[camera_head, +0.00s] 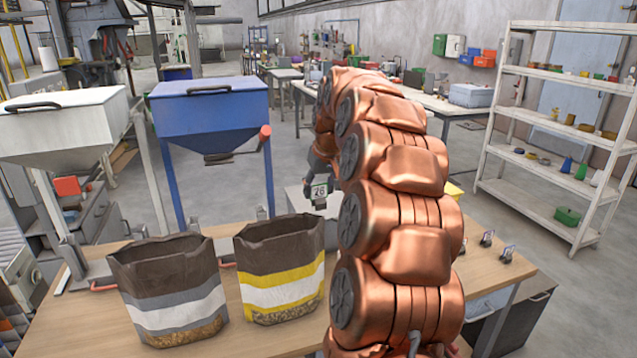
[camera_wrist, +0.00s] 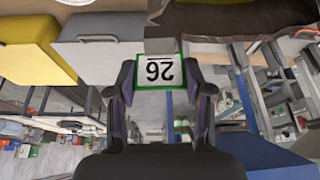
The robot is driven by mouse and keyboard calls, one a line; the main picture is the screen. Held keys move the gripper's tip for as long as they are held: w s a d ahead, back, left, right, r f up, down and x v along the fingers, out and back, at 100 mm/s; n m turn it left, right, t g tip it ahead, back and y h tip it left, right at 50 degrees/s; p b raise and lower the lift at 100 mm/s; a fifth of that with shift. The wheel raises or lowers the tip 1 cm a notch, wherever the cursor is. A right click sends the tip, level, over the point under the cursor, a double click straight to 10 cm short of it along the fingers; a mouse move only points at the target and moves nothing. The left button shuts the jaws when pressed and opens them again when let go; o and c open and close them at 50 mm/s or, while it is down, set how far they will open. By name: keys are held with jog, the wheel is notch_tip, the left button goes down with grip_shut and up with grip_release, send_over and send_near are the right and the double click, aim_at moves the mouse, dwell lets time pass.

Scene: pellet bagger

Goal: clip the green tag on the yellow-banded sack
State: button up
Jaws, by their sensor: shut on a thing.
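The yellow-banded sack (camera_head: 281,262) stands upright and open-topped on the wooden table, brown above with yellow and white bands. My gripper (camera_head: 320,186) is beyond and above its right rim, apart from it in the head view. It is shut on the green-edged tag (camera_wrist: 158,70), which has a white face with the number 26. A brown sack edge (camera_wrist: 235,22) shows at the top there; I cannot tell which sack.
A grey-banded sack (camera_head: 172,292) stands left of the yellow-banded one, with a small gap. A blue hopper (camera_head: 212,112) and a white hopper (camera_head: 62,125) stand behind. A yellow object (camera_wrist: 35,50) and a light grey box (camera_wrist: 98,45) show in the wrist view.

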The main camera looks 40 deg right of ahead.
aim_at(320, 199)
jog(key=shift+f+b, duration=1.2)
jog(key=shift+f, duration=1.05)
jog(key=shift+a+f+b, duration=0.1)
jog(key=shift+f+b, duration=0.2)
jog(key=shift+s+f, duration=0.1)
jog(key=c, duration=0.3)
jog(key=shift+f, duration=0.1)
jog(key=shift+c, duration=0.2)
jog(key=o, duration=1.2)
jog(key=shift+c, duration=0.2)
jog(key=o, duration=0.3)
jog(key=shift+o, duration=0.3)
jog(key=shift+r, duration=0.2)
